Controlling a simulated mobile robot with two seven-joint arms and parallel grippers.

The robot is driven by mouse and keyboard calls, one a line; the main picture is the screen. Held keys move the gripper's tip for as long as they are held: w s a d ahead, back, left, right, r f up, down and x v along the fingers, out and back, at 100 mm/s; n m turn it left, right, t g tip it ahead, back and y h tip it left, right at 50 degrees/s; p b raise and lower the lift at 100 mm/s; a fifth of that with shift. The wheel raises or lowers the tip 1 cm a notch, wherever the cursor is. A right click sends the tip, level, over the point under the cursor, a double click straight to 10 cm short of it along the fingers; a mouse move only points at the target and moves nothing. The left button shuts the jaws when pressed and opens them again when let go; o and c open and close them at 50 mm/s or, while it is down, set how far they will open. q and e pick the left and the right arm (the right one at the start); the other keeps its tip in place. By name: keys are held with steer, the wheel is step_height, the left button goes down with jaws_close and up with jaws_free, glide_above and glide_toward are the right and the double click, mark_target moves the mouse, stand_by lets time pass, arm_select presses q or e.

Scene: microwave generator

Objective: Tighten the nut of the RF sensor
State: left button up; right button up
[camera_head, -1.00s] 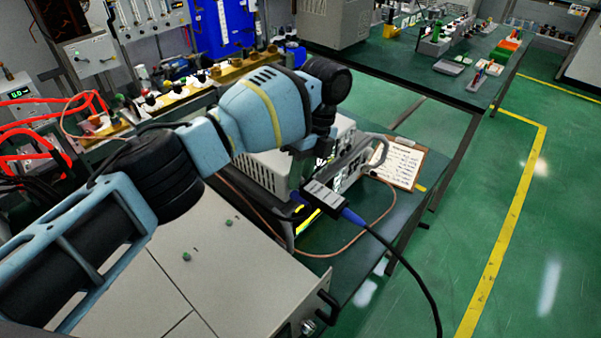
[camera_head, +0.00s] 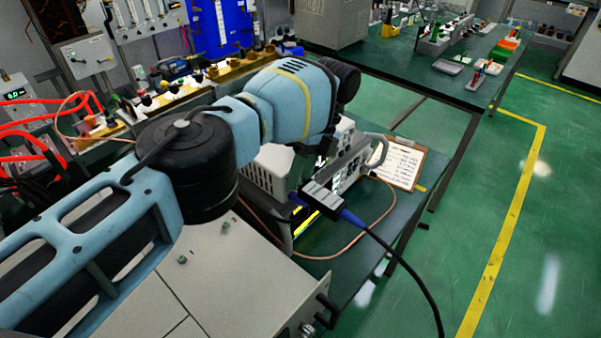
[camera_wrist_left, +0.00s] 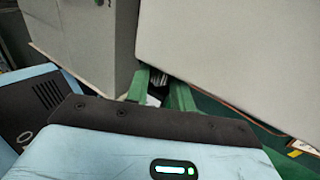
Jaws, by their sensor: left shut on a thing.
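The RF sensor (camera_head: 322,196) is a dark box with a pale label, at the front of the grey instrument (camera_head: 268,172) in the head view. A blue plug and a black cable leave its lower right end. My left arm reaches over from the left, and my left gripper (camera_head: 308,170) points down at the sensor's upper left end. In the left wrist view its green fingers (camera_wrist_left: 160,82) stand close together around a small ridged metallic part. I take this part to be the nut; its outline is mostly hidden. My right gripper is not in view.
A large pale cabinet (camera_head: 215,270) with a black handle stands in front, below my left arm. A clipboard (camera_head: 398,164) lies on the bench beside the instrument. A copper-coloured cable (camera_head: 345,250) loops over the bench. Green floor is free on the right.

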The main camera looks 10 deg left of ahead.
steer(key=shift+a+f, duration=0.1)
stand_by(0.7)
arm_select(q)
steer(key=o, duration=1)
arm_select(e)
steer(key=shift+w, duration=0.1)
